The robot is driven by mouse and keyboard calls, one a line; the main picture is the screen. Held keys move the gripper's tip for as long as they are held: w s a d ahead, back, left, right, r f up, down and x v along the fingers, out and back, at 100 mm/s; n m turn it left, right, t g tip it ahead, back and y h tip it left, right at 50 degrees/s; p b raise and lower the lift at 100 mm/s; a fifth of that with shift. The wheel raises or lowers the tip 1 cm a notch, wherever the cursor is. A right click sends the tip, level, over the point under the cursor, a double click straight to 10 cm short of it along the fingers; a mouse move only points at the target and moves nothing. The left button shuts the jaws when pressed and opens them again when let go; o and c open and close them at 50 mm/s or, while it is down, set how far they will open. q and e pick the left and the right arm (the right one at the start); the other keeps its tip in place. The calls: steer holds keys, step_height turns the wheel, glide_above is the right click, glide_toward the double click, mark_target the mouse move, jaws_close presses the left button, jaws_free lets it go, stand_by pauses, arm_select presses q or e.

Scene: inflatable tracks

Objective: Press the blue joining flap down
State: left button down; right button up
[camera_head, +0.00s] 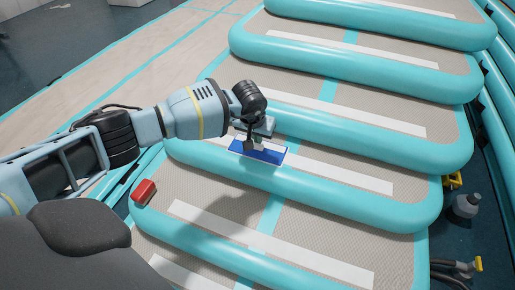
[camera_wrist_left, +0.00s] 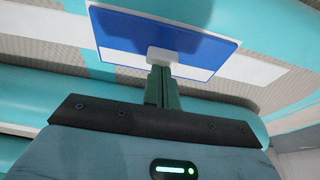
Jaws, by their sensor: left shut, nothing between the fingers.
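The blue joining flap (camera_head: 270,156), a flat blue plate with a white band, lies across the turquoise edge of one of the inflatable track panels near the middle of the head view. It also shows at the top of the left wrist view (camera_wrist_left: 120,28). My left gripper (camera_head: 258,144) is shut and empty, its fingers pointing down at the flap. In the left wrist view the pale fingertips (camera_wrist_left: 161,57) meet or overlap the flap's near part. I cannot tell whether they touch it. My right gripper is not in view.
Several grey mats with turquoise rims and white strips (camera_head: 350,47) lie stepped around the flap. A red block (camera_head: 144,192) sits at the left edge of a mat. A grey fitting (camera_head: 464,207) and a yellow-tipped valve (camera_head: 466,267) stand on the dark floor at right.

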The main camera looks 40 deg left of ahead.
arm_select(q)
steer(key=shift+s+f, duration=0.15)
steer(key=shift+r+p, duration=0.55)
steer(key=shift+r, duration=0.05)
steer(key=shift+r+p, duration=0.55)
steer(key=shift+r, duration=0.45)
steer(key=shift+r+p, duration=0.75)
steer(key=shift+r, duration=0.55)
steer(key=shift+r+p, duration=0.35)
steer(key=shift+r, duration=0.25)
steer(key=shift+r, duration=0.1)
